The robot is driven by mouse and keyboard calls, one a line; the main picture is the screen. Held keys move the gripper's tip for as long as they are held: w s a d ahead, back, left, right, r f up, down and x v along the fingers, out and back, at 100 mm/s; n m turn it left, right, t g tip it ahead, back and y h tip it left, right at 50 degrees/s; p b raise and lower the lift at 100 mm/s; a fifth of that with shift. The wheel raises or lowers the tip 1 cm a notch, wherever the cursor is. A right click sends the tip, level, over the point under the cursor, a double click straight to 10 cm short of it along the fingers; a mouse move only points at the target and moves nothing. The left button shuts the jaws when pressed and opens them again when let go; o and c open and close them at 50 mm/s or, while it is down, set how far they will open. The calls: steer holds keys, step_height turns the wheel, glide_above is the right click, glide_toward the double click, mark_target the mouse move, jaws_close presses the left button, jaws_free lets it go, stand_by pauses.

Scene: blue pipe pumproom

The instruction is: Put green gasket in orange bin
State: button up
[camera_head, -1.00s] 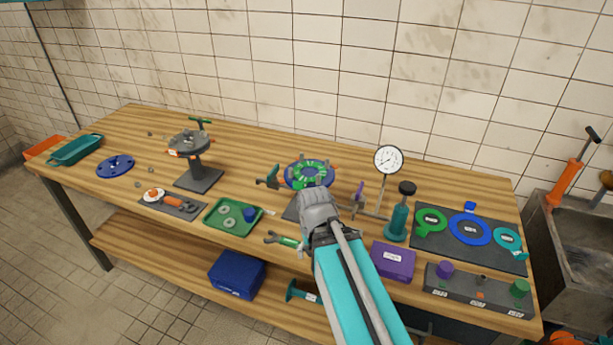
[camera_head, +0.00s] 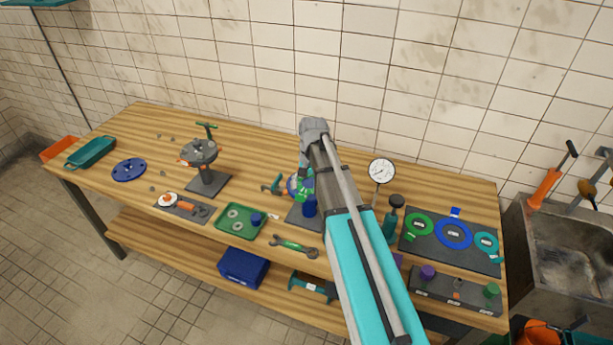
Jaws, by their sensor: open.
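A green gasket (camera_head: 302,194) shows at a blue flange (camera_head: 291,185) on the stand in the middle of the bench; my arm hides much of both. A green ring (camera_head: 419,227) lies on the dark board at the right. My gripper (camera_head: 304,170) is open, pointing down just above the flange; its fingertips are partly hidden, and I cannot tell whether they touch the gasket. An orange bin (camera_head: 58,149) stands at the far left end of the bench. Another orange container (camera_head: 535,332) shows on the floor at lower right.
A teal tray (camera_head: 91,152) is beside the left orange bin. A vise stand (camera_head: 206,178), a green tray (camera_head: 240,222) and a wrench (camera_head: 294,245) stand or lie left of my arm. A dial gauge (camera_head: 382,171) and a teal bottle jack (camera_head: 391,222) stand to its right.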

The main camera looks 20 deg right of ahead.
mark_target(300, 196)
steer(key=w+d+r+m+g+y+p, duration=0.1)
steer(key=w+r+m+p, duration=0.1)
steer(key=w+r+p, duration=0.3)
steer(key=v, duration=0.2)
steer(key=shift+r, duration=0.35)
steer(key=shift+w+f, duration=0.1)
steer(key=shift+w, duration=0.05)
steer(key=b+x, duration=0.7)
steer(key=x, duration=0.1)
steer(key=shift+f+b, duration=0.25)
steer(key=shift+b, duration=0.1)
steer(key=shift+f, duration=0.1)
steer(key=shift+b+x, duration=2.4)
steer(key=shift+x, duration=0.1)
steer(key=shift+a, duration=0.1)
